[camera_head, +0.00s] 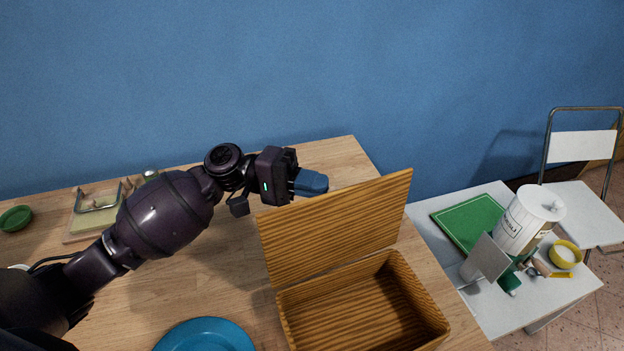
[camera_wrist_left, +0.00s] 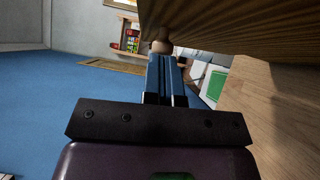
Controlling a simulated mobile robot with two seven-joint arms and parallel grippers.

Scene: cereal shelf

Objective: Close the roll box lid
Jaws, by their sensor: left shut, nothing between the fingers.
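The wooden roll box (camera_head: 360,308) stands on the table with its lid (camera_head: 338,228) raised and tilted back, so the empty inside shows. My left gripper (camera_head: 312,182) is behind the raised lid, near its upper edge, with blue fingers shut and empty. In the left wrist view the shut fingers (camera_wrist_left: 167,75) point along the lid (camera_wrist_left: 240,25), which fills the top right. A small round wooden knob (camera_wrist_left: 161,46) shows just past the fingertips; I cannot tell whether they touch it. My right gripper is not in view.
A blue plate (camera_head: 205,336) lies left of the box. A wooden rack (camera_head: 92,222) and a green bowl (camera_head: 15,219) are at the far left. The blue wall is behind.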

